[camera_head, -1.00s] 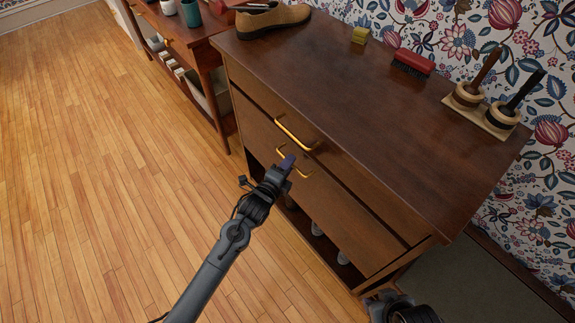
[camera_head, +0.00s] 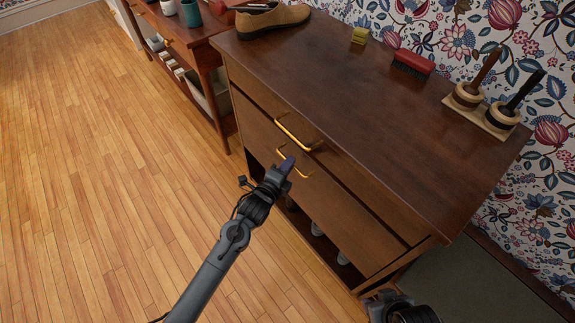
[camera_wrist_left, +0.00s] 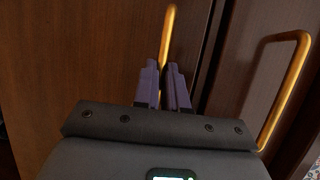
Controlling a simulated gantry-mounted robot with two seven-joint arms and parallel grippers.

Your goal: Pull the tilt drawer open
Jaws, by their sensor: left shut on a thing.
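The brown wooden cabinet (camera_head: 350,90) has two front panels with brass handles. The tilt drawer (camera_head: 345,215) is the lower panel, above an open shelf space. My left gripper (camera_head: 287,166) is at its brass handle (camera_head: 305,175), and the fingers hide part of it. In the left wrist view the purple fingers (camera_wrist_left: 167,85) are shut on that handle (camera_wrist_left: 168,35). The upper handle (camera_wrist_left: 303,60) is apart from them at the right. I cannot tell how far the drawer is tilted. A dark part of my right arm shows at the bottom edge; its fingers are not clear.
A side table (camera_head: 180,35) stands at upper left. The wooden floor (camera_head: 100,170) left of the cabinet is clear.

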